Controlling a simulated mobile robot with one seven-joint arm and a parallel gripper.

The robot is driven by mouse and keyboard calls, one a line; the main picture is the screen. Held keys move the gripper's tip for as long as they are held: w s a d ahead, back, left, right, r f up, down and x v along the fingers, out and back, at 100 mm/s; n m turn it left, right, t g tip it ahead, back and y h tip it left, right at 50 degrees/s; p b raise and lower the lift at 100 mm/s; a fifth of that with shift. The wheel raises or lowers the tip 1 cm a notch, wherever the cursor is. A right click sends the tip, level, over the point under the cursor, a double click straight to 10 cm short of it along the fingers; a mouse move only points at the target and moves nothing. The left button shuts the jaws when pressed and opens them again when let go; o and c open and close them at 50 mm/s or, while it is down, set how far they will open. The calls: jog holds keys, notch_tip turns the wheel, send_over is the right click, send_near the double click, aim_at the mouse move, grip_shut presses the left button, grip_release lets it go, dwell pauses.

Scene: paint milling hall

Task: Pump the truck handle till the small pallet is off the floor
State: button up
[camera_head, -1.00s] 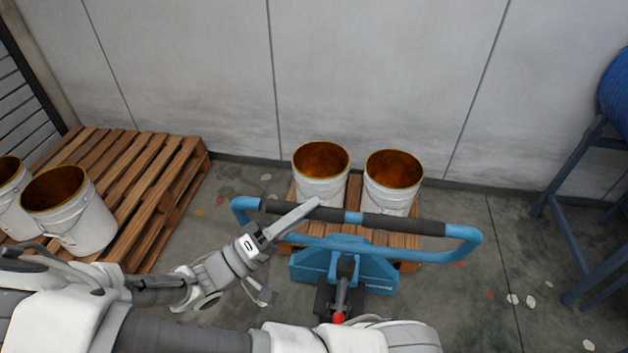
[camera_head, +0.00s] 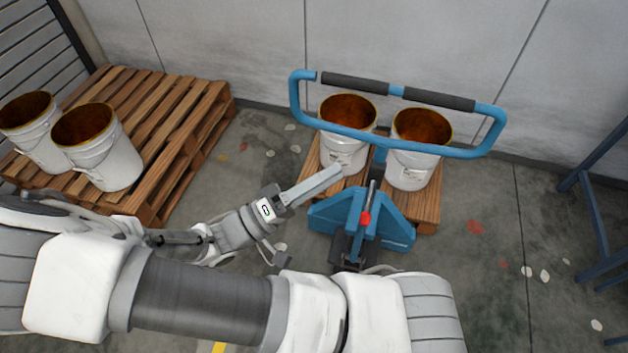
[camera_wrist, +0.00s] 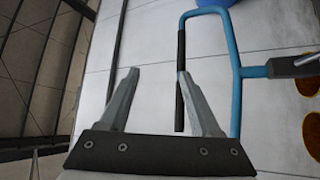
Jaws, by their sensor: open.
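The pallet truck (camera_head: 350,215) is blue, with a red knob at its base. Its looped handle (camera_head: 298,105) stands up over the buckets and carries two black grips. In the wrist view the blue handle (camera_wrist: 236,100) shows beyond my fingers, its black grip partly behind the right finger. The small pallet (camera_head: 428,212) is wooden and bears two white buckets. I cannot tell whether there is a gap between it and the floor. My gripper (camera_head: 336,172) is open and empty, below the handle loop and apart from it. Its spread fingers show in the wrist view (camera_wrist: 159,76).
The two buckets (camera_head: 345,155) hold brown contents. A larger pallet (camera_head: 195,105) at left bears more white buckets (camera_head: 112,160). A pale wall (camera_head: 400,40) stands behind. A blue metal frame (camera_head: 598,215) is at right. Floor between the truck and the frame is mostly clear.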

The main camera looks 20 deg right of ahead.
jog(key=b+v, duration=0.3)
jog(key=v, duration=1.4)
jog(key=shift+a+f, duration=0.15)
jog(key=shift+a, duration=0.05)
jog(key=shift+s, duration=0.15)
